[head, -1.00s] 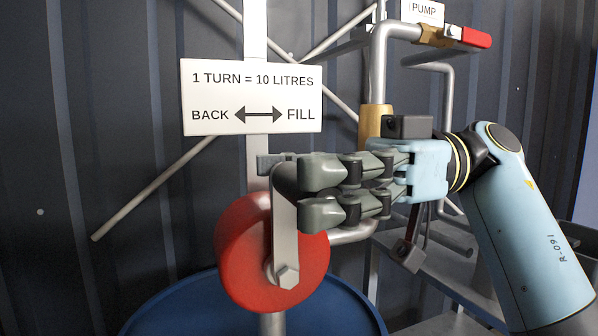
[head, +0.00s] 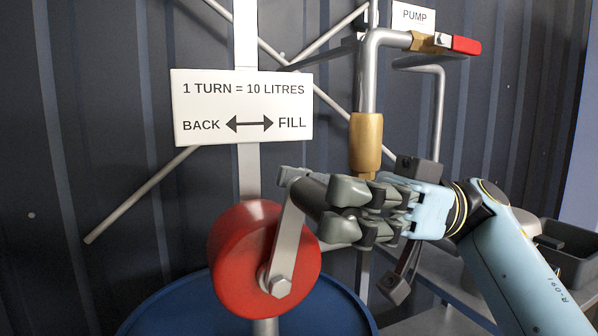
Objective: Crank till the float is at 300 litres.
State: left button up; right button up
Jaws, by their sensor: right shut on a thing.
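The red crank pump (head: 228,262) stands on a pipe above a blue drum (head: 345,312). Its grey crank arm (head: 287,240) runs from the hub bolt up and slightly right to the dark handle (head: 310,192). My right gripper (head: 335,205) is shut on the crank handle, coming from the right. A white sign (head: 243,107) above the pump reads "1 TURN = 10 LITRES", with BACK to the left and FILL to the right. No float or litre scale shows in this view. My left gripper is not in view.
A grey pipe with a brass sleeve (head: 366,140) rises behind my right gripper to a red-handled valve (head: 465,45) under a PUMP sign (head: 413,17). A grey bench with a dark bin (head: 565,250) stands at the right. A corrugated wall is behind.

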jog(key=shift+w+d+f+g+y, duration=0.2)
jog(key=shift+d+f+g+y, duration=0.05)
jog(key=shift+d+y, duration=0.4)
jog(key=shift+w+d+f+g+y, duration=0.2)
jog(key=shift+d+f+y, duration=0.1)
jog(key=shift+d+y, duration=0.3)
jog(key=shift+w+d+f+g+y, duration=0.15)
jog(key=shift+d+f+g+y, duration=0.1)
jog(key=shift+d+y, duration=0.4)
jog(key=shift+a, duration=0.15)
jog(key=o, duration=1.6)
jog(key=v, duration=1.2)
jog(key=shift+f, duration=0.15)
